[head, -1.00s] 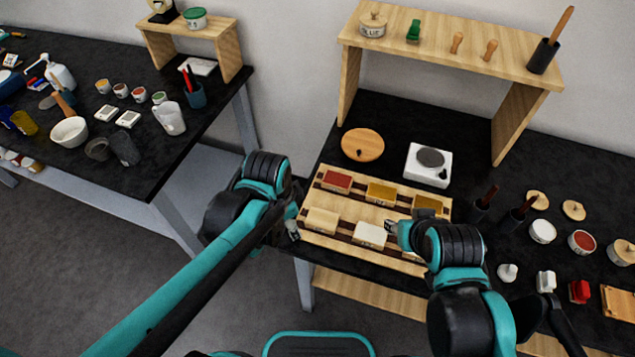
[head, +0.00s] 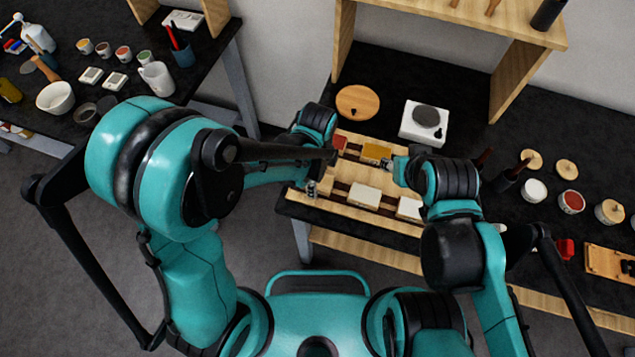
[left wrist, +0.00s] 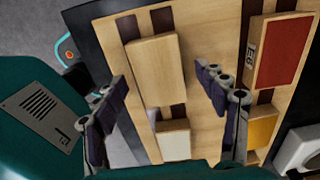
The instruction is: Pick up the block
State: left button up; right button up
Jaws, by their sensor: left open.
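Several blocks lie in two rows on a wooden tray (head: 345,218). A plain wood-coloured block (left wrist: 156,70) lies between my open left gripper's fingers (left wrist: 160,98) as the left wrist view sees it, with a gap on both sides. A white block (head: 364,195) lies beside it and also shows in the left wrist view (left wrist: 173,140). A red block (head: 340,143) and a yellow block (head: 376,153) are in the back row. In the head view my left arm mostly hides the wood-coloured block. My right gripper (head: 390,164) is by the yellow block; its fingers are mostly hidden.
A round wooden lid (head: 358,102) and a white scale (head: 424,122) stand behind the tray. A wooden shelf (head: 455,52) rises at the back. Jars such as the red-topped one (head: 571,202) stand on the right. A second black table (head: 62,172) is at the left.

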pick_arm(q)
jog(key=shift+f, duration=0.2)
jog(key=c, duration=1.3)
jog(key=shift+o, duration=0.2)
jog(key=shift+r, duration=0.15)
